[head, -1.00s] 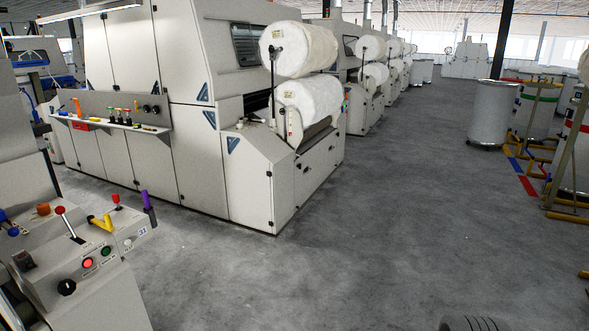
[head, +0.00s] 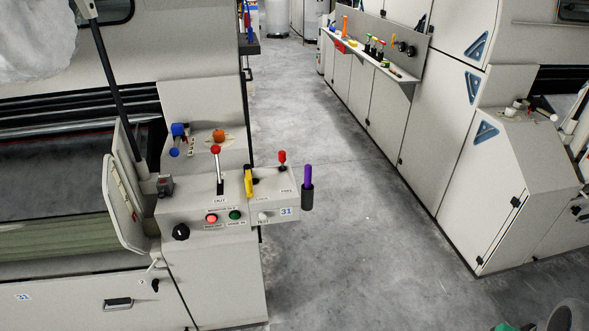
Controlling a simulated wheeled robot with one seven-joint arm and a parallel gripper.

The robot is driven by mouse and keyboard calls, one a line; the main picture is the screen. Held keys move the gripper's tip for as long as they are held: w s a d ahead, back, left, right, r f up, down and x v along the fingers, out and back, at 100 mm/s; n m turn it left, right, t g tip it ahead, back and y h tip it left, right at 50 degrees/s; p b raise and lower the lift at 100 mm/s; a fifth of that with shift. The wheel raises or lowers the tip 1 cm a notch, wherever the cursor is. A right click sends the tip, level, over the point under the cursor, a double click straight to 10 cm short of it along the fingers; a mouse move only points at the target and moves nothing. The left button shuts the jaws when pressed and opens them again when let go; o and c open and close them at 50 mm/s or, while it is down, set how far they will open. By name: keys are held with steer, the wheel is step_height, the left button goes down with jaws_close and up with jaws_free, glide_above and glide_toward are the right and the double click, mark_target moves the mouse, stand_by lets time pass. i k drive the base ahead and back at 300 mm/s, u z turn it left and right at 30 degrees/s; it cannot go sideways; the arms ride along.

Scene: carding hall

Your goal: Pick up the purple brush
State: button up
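The purple brush (head: 308,175) stands upright at the right end of the machine's control console. Only its purple upper part shows. Its lower end is hidden in a dark cup-like holder (head: 307,198) fixed to the console's side. My gripper is not in view, and nothing is touching the brush.
The control console (head: 190,210) carries red-topped levers, a yellow handle (head: 249,182) and buttons close to the brush. Grey floor (head: 360,230) lies open to the right of it. A second machine (head: 450,130) with a tool shelf (head: 375,60) borders the aisle.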

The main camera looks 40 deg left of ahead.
mark_target(307, 172)
steer(key=u, duration=0.55)
steer(key=i, duration=1.15)
steer(key=u, duration=1.8)
steer(key=i, duration=0.8)
steer(key=u, duration=0.8)
